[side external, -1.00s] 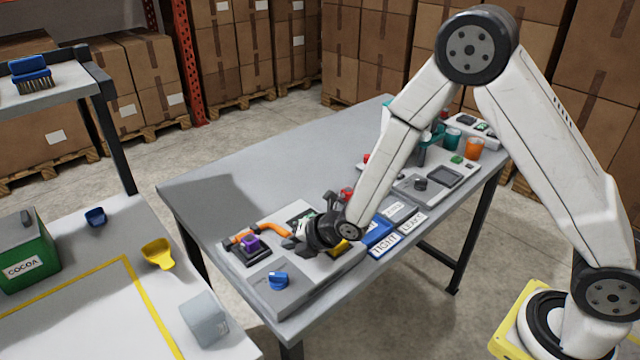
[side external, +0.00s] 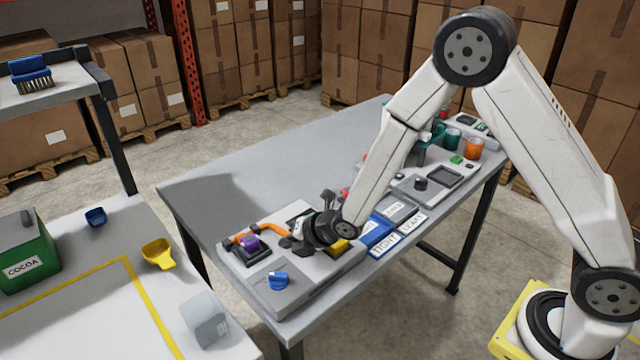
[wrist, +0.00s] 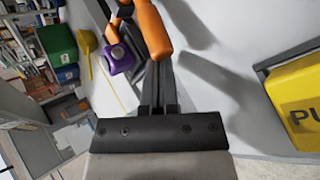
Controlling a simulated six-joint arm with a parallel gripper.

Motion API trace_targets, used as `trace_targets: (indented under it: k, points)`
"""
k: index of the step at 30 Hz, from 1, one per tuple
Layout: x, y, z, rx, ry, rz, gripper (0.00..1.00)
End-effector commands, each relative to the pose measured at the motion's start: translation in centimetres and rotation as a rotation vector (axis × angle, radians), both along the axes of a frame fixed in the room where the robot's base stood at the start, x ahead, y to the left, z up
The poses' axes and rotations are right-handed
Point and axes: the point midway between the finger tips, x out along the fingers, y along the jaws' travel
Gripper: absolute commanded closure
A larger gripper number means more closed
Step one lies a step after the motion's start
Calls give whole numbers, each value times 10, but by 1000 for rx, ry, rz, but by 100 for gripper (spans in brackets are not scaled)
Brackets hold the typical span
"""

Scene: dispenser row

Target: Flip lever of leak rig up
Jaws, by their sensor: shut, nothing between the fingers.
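The leak rig is a grey panel (side external: 325,277) on the near end of the table. An orange bent bar (side external: 268,228) runs across its back edge, with a purple block (side external: 250,243) on a black base beside it. In the wrist view, the orange bar (wrist: 152,28) ends in a thick rounded piece, and the purple block (wrist: 118,60) hangs at its left. My gripper (side external: 290,243) is shut and empty, low over the panel. In the wrist view, my fingertips (wrist: 156,65) are close to the orange end; I cannot tell whether they touch.
A blue knob (side external: 278,281) is on the panel's near-left part. A yellow block (wrist: 300,100) with lettering lies right of my fingers. Blue and white labelled tiles (side external: 384,245) lie right of the panel. The table's far-left surface (side external: 250,180) is clear.

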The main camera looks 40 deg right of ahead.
Motion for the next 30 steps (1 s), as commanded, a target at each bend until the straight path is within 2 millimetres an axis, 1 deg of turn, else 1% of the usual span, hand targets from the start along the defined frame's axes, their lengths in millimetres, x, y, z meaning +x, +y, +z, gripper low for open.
trace_targets:
  k: [20,30]
  points:
    - [3,0,10,0,0,-1,100]
    - [7,0,19,2,-3,-1,100]
